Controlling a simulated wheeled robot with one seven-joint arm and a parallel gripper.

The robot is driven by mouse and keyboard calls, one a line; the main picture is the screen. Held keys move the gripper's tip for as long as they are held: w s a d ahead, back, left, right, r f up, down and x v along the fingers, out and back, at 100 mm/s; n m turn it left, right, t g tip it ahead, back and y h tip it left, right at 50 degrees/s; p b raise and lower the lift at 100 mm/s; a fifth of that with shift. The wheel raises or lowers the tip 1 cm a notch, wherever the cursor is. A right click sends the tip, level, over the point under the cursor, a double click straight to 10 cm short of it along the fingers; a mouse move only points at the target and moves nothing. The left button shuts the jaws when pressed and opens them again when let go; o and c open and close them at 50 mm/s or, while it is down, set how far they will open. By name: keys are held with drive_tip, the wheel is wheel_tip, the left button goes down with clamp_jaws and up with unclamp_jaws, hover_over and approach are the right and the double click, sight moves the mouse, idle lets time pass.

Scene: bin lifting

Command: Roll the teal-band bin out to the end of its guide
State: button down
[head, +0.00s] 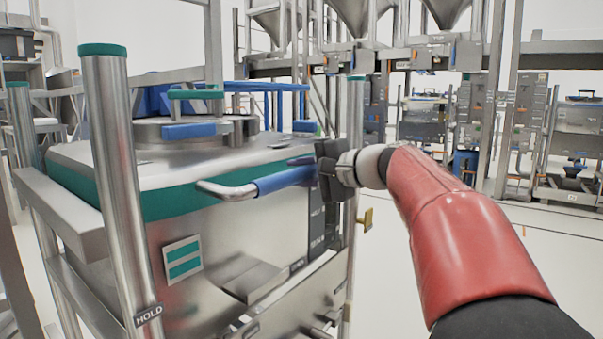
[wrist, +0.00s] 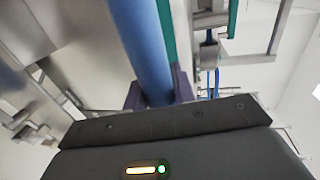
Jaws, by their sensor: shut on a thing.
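The teal-band bin (head: 170,195) is a large steel container with a teal stripe below its lid, on the left of the head view. A bar handle with a blue grip (head: 285,181) runs along its front side. My gripper (head: 318,170) is shut on the right part of this blue grip. In the wrist view the blue grip (wrist: 141,45) runs between the purple fingers of my gripper (wrist: 160,95). A steel post (head: 118,190) with a teal cap and a HOLD label stands in front of the bin. The guide cannot be made out clearly.
A steel rail (head: 62,212) flanks the bin at left. White floor (head: 480,290) is open at right. Hoppers and racks stand behind.

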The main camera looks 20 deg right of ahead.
drive_tip(key=shift+s+d+f+b, duration=0.35)
drive_tip(key=shift+s+d+b, duration=0.05)
drive_tip(key=shift+s+b, duration=0.1)
drive_tip(key=shift+s+d+r, duration=0.25)
drive_tip(key=shift+s+d, duration=0.15)
drive_tip(key=shift+s, duration=0.1)
drive_tip(key=c, duration=1.1)
unclamp_jaws()
drive_tip(key=shift+c, duration=0.2)
drive_tip(key=v, duration=0.7)
drive_tip(key=shift+s+d, duration=0.2)
drive_tip(key=shift+s, duration=0.05)
